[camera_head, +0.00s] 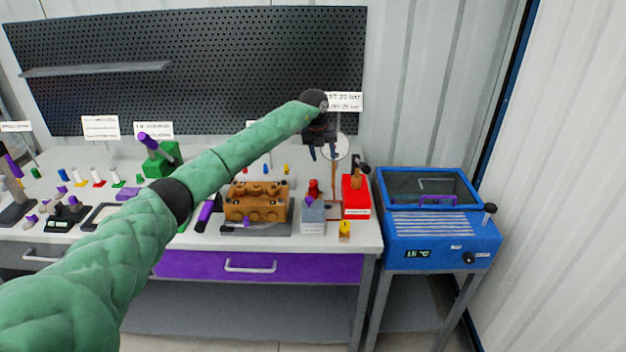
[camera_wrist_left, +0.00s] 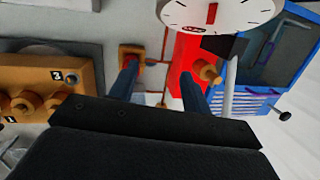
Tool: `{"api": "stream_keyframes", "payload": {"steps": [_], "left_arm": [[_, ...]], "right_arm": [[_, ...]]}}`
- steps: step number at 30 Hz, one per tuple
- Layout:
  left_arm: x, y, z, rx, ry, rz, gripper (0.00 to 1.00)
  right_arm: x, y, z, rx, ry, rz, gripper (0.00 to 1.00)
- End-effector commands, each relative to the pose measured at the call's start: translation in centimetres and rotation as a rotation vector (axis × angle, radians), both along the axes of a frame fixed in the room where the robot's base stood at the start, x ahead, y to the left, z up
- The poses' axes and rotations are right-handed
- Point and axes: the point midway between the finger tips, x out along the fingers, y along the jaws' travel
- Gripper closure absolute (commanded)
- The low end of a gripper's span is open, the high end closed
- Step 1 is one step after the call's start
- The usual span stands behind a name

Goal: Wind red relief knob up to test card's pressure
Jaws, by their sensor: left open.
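The red relief knob (camera_head: 314,187) stands upright on the bench behind a small grey block (camera_head: 313,213). The test card (camera_head: 343,102) is behind my arm's end, partly covered; "20 bar" can be made out. A round white gauge (camera_head: 342,147) is partly behind my gripper; its dial (camera_wrist_left: 218,14) shows at the top of the left wrist view with a red mark. My left gripper (camera_head: 321,153) is open and empty, pointing down above the knob and apart from it. In the left wrist view the fingers (camera_wrist_left: 160,90) stand apart with nothing between them.
A brass pump block (camera_head: 256,202) stands left of the knob. A red box (camera_head: 355,196) with a brass fitting (camera_wrist_left: 207,72) stands to its right. A yellow piece (camera_head: 344,230) is near the front edge. A blue machine (camera_head: 442,222) stands beside the bench.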

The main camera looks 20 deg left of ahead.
Motion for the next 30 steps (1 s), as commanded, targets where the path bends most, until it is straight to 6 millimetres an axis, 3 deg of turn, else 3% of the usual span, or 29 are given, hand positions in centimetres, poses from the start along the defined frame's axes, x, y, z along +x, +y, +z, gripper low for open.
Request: {"api": "stream_keyframes", "payload": {"steps": [3, 8, 16, 30], "left_arm": [[-2.0, 1.5, -0.4, 0.072, 0.111, 0.053, 0.52], [-3.7, 2.3, -0.5, 0.112, 0.201, 0.113, 0.52], [-3.6, 2.2, -1.8, 0.105, 0.199, 0.138, 0.52], [-3.6, 2.2, -7.2, 0.104, 0.198, 0.138, 0.52]], "right_arm": [[0.5, 0.1, 0.1, 0.005, -0.028, -0.001, 0.51], [0.9, 0.2, 0.1, 0.01, -0.05, -0.002, 0.51], [0.5, -0.3, -1.1, 0.005, -0.055, 0.0, 0.51], [-1.4, -2.1, -5.6, -0.01, -0.087, 0.012, 0.51]]}}
